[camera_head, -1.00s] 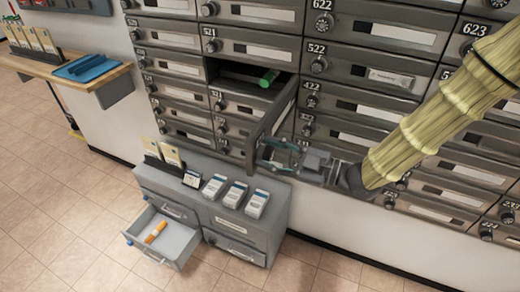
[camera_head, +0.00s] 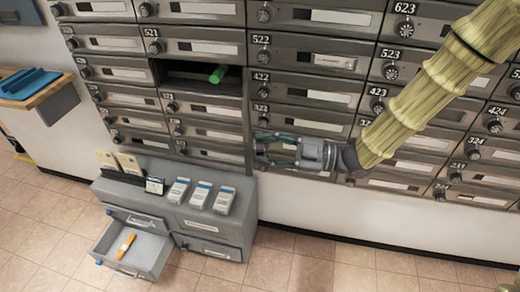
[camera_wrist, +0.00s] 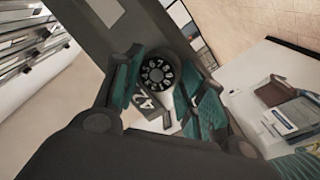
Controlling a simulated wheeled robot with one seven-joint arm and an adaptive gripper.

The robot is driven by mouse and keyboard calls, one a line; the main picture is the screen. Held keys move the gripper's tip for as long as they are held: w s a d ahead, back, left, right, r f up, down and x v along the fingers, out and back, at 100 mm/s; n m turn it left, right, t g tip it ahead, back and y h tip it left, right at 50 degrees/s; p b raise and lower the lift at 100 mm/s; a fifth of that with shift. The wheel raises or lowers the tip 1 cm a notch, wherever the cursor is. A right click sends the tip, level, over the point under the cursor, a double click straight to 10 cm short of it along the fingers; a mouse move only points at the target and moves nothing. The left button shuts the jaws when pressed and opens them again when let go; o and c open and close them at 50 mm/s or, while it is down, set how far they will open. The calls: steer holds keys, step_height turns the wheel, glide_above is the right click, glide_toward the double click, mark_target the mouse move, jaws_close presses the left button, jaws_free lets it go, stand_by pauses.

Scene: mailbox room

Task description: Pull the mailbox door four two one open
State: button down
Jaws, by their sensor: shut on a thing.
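The mailbox compartment (camera_head: 190,76) below door 521 stands open, and a green cylinder (camera_head: 217,74) lies inside it. Its grey door (camera_head: 248,115) is swung far out to the right and shows almost edge-on in the head view. My gripper (camera_head: 262,148) is at the near end of this door, on its right side. In the wrist view the teal fingers (camera_wrist: 162,88) are closed around the door's black dial (camera_wrist: 157,73). A partly hidden label beginning "42" (camera_wrist: 147,103) shows beside the dial; its last digit cannot be read.
Shut mailbox doors (camera_head: 310,92) surround the compartment. A grey cabinet (camera_head: 215,225) with boxes on top stands below, its lower left drawer (camera_head: 130,248) open with an orange item inside. A wooden shelf (camera_head: 38,92) is at the left. The tiled floor in front is clear.

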steer(key=shift+w+r, duration=0.45)
steer(key=shift+w, duration=0.1)
steer(key=c, duration=1.1)
jaws_free()
steer(key=o, duration=0.3)
steer(key=shift+w, duration=0.1)
steer(key=shift+a+f, duration=0.1)
steer(key=shift+f, duration=0.15)
steer(key=shift+s+f, duration=0.1)
steer(key=shift+s, duration=0.1)
steer(key=s+d, duration=0.1)
steer(key=d, duration=1.1)
